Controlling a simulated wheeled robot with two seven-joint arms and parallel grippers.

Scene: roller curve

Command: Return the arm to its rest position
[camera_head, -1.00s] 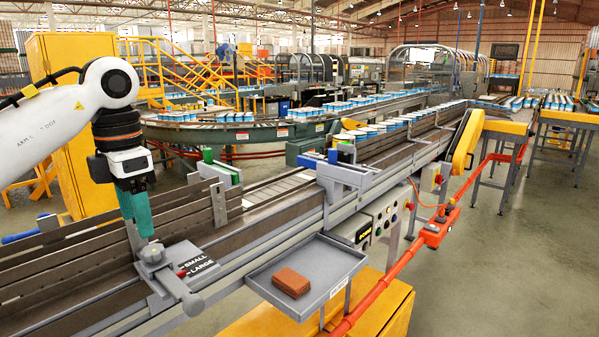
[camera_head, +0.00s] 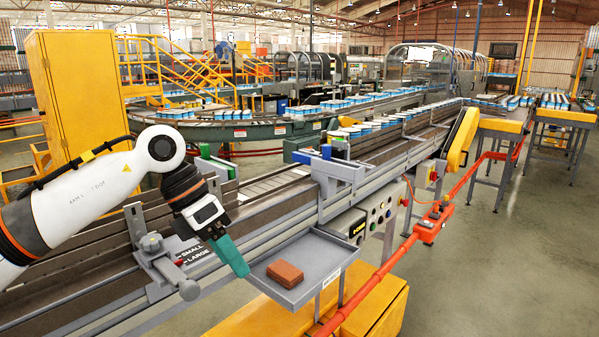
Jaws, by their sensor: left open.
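My left arm comes in from the left. My left gripper (camera_head: 238,268), with teal fingers, points down and to the right, just left of the grey tray. It is open and holds nothing that I can see. The grey adjusting clamp (camera_head: 160,262) with its lever stands on the conveyor's near rail, left of the fingers and apart from them. Beside it is a black plate marked SMALL and LARGE (camera_head: 196,254). My right gripper is not in view.
A reddish-brown block (camera_head: 285,273) lies in the grey tray (camera_head: 316,280), close to my fingers. The conveyor rail (camera_head: 270,226) runs behind. A yellow cabinet (camera_head: 75,85) stands back left. Open floor (camera_head: 490,260) lies to the right.

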